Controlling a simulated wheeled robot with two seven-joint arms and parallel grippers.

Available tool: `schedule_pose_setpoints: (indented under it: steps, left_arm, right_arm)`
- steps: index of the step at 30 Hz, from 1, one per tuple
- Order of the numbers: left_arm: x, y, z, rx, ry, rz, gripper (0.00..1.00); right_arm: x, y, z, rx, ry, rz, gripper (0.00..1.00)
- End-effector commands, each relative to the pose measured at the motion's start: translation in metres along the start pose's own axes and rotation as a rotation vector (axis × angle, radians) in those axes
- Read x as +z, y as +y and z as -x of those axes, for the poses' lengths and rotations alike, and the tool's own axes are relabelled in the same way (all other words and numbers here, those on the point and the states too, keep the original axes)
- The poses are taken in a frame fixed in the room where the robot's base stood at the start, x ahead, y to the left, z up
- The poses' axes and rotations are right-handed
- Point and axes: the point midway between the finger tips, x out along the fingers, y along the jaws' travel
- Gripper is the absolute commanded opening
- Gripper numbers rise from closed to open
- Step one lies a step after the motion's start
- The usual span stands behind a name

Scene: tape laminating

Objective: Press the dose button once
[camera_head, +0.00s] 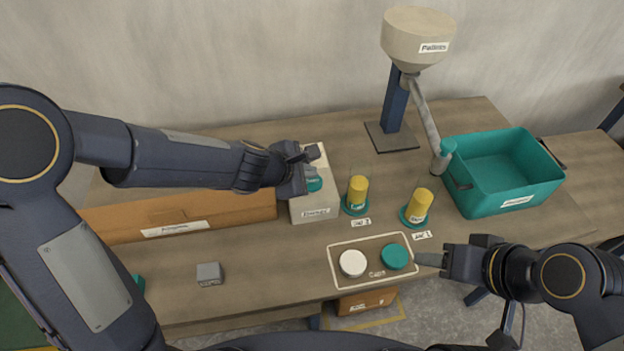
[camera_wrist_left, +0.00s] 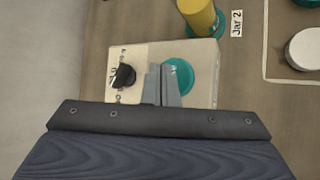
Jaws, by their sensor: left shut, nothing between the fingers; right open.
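A pale control box (camera_head: 316,207) stands on the table left of the jars, with a round teal button (camera_head: 314,184) on its top. In the left wrist view the teal button (camera_wrist_left: 181,76) shows beside a black knob (camera_wrist_left: 123,76) on the same box. My left gripper (camera_head: 305,170) is shut and empty, over the box top. In the left wrist view its fingertips (camera_wrist_left: 161,72) appear at the button's left edge, partly covering it; whether they touch cannot be told. My right gripper (camera_head: 428,261) is open, right of a teal disc (camera_head: 395,256).
Two yellow jars (camera_head: 357,192) (camera_head: 418,207) stand on teal bases, close right of the box. A white disc (camera_head: 352,263) lies in an outlined area. A hopper (camera_head: 417,40) with a chute stands behind, beside a teal bin (camera_head: 510,190). A brown carton (camera_head: 180,219) lies left; a grey block (camera_head: 209,274) is in front.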

Motion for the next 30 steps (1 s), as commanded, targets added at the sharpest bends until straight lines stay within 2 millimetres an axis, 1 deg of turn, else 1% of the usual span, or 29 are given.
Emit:
schedule_pose_setpoints:
  steps: [8, 30]
  left_arm:
    - [-0.0047, -0.0045, -0.0062, 0.0, 0.0, 0.0, 0.0]
    - [-0.0065, -0.0065, -0.0088, 0.0, 0.0, 0.0, 0.0]
  right_arm:
    - [0.0037, 0.0033, -0.0073, 0.0, 0.0, 0.0, 0.47]
    - [0.0052, 0.0047, -0.0103, 0.0, 0.0, 0.0, 0.47]
